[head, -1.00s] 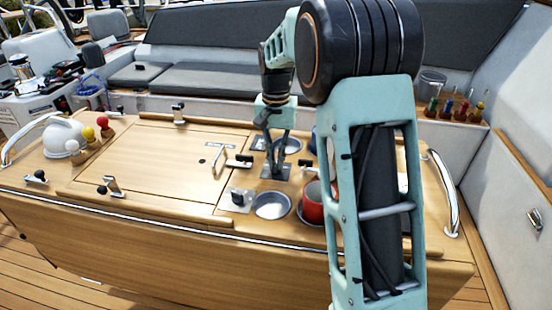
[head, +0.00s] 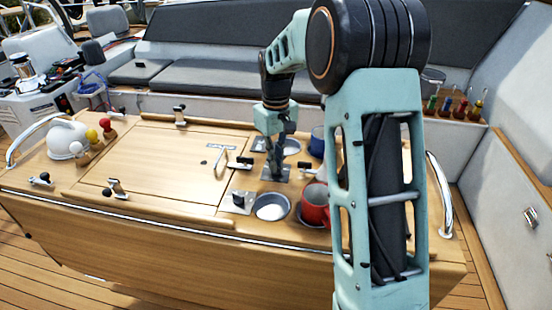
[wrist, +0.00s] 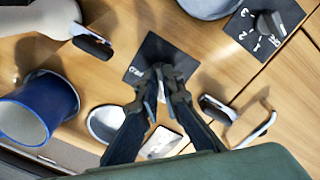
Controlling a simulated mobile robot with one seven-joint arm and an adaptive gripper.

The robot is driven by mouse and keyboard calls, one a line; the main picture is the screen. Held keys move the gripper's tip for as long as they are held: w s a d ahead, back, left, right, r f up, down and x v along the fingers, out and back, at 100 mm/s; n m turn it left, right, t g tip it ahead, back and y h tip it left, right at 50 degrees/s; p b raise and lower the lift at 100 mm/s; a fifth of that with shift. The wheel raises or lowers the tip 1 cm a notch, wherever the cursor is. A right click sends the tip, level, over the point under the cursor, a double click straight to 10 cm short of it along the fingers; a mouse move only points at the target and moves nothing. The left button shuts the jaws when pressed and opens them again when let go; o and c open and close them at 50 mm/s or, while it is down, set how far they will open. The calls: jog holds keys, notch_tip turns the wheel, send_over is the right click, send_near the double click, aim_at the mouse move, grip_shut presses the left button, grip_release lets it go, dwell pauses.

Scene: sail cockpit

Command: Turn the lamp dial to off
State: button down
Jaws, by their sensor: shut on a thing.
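A dark square dial plate with white lettering shows under my gripper in the wrist view (wrist: 138,72) and in the head view (head: 266,178). The lettering is too small to read surely. My gripper (wrist: 161,72) points down at this plate, its fingers shut on the dial's knob, which they mostly hide. In the head view my gripper (head: 276,168) stands over the plate, right of the hatch. I cannot tell which setting the knob points to. A second dial (wrist: 270,24) with a black knob and numbers on its plate sits nearby, also in the head view (head: 238,199).
A red mug (head: 315,204) stands right of a round recess (head: 259,213). A blue mug (wrist: 42,108) is left of my gripper in the wrist view. A hatch latch (head: 240,162) is close on the left.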

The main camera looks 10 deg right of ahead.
jog(key=shift+r+n, duration=0.1)
jog(key=shift+n, duration=1.1)
jog(key=shift+p, duration=0.3)
jog(key=c, duration=2.1)
grip_release()
notch_tip(320, 180, up, 12)
